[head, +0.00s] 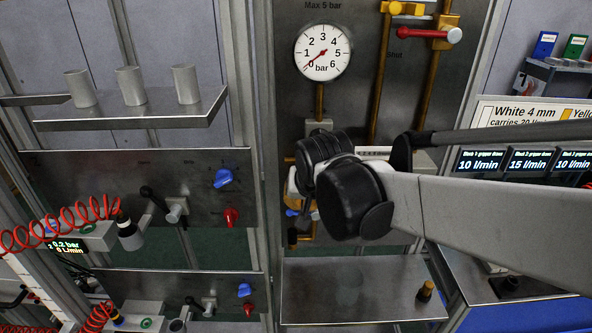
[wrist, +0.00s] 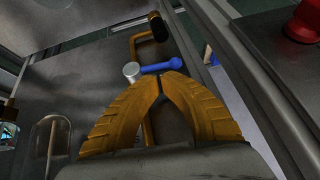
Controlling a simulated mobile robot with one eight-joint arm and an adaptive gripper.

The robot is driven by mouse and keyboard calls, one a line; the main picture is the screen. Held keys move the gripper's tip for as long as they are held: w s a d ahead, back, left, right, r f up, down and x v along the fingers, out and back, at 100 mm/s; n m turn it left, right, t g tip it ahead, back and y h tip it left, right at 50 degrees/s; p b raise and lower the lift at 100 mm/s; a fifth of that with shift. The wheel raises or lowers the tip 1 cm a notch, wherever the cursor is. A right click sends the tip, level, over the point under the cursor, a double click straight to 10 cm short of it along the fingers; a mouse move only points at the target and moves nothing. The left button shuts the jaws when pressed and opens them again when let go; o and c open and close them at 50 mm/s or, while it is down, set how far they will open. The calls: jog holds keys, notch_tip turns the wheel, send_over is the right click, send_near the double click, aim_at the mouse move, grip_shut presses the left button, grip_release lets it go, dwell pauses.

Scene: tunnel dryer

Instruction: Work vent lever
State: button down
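A blue lever (wrist: 162,66) on a round metal hub shows in the wrist view, just beyond my fingertips. No readable label marks it there as the vent lever. Part of a blue handle (head: 292,212) also shows low on the grey panel in the head view, beside my arm. My gripper (wrist: 160,78) has two ribbed orange fingers whose tips come together just short of the blue lever. Nothing shows between them, and I cannot tell whether they touch the lever. In the head view my arm hides the gripper and most of that panel area.
A pressure gauge (head: 322,52) above reads near 0 bar. A red-handled lever (head: 436,34) sits at upper right on brass pipes. A frame post crosses the wrist view's right side.

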jog(key=shift+s+a+f, duration=0.1)
jog(key=shift+a+f, duration=0.1)
jog(key=shift+f, duration=0.4)
